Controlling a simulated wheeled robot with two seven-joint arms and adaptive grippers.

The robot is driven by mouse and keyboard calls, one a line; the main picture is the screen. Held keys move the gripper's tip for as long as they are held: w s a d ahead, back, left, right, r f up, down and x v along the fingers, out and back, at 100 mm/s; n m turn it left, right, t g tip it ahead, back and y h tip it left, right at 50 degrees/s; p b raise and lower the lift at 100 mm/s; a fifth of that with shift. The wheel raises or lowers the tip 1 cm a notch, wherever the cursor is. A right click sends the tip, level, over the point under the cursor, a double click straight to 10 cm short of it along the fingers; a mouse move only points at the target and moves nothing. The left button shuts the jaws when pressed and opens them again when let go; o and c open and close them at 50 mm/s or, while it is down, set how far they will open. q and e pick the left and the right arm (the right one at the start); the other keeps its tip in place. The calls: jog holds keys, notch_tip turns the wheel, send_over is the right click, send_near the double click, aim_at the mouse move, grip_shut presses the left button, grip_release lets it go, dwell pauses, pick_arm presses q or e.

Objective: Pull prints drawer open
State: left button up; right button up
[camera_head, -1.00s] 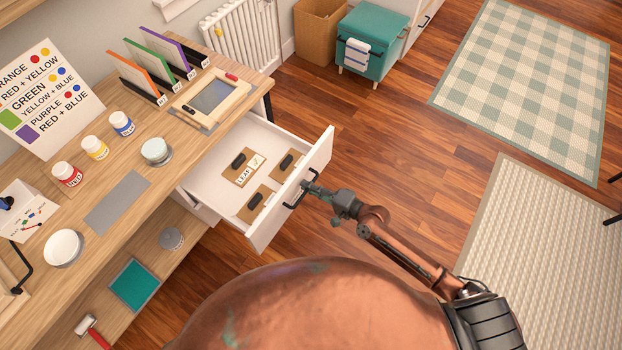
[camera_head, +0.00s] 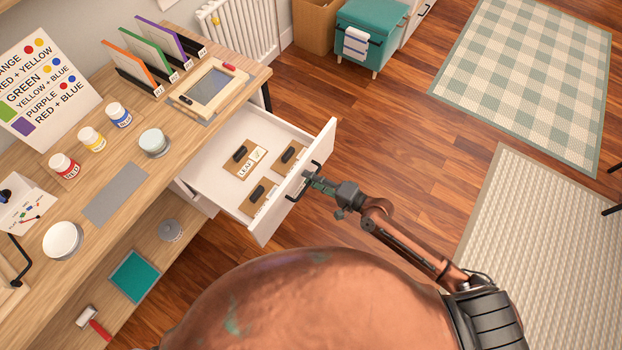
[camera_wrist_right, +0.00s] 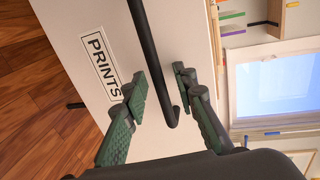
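The prints drawer (camera_head: 292,190) is a white drawer that stands well out from under the wooden desk. Its front also shows in the right wrist view (camera_wrist_right: 75,25), with a label reading PRINTS (camera_wrist_right: 101,64). A dark bar handle (camera_head: 302,182) is on the front; it also shows in the wrist view (camera_wrist_right: 153,60). My right gripper (camera_head: 313,180) is at the handle. In the wrist view its fingertips (camera_wrist_right: 160,90) are apart, one on each side of the bar, with visible gaps. Whether they touch it elsewhere is hidden. My left gripper is not in view.
Several brown cards with dark blocks (camera_head: 240,162) lie in the drawer. The desk (camera_head: 190,140) holds paint jars (camera_head: 92,139), a framed screen (camera_head: 208,92) and upright coloured panels (camera_head: 150,55). A teal chest (camera_head: 366,35) stands at the back.

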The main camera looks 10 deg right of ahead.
jog(key=v, duration=1.2)
dwell(0.6)
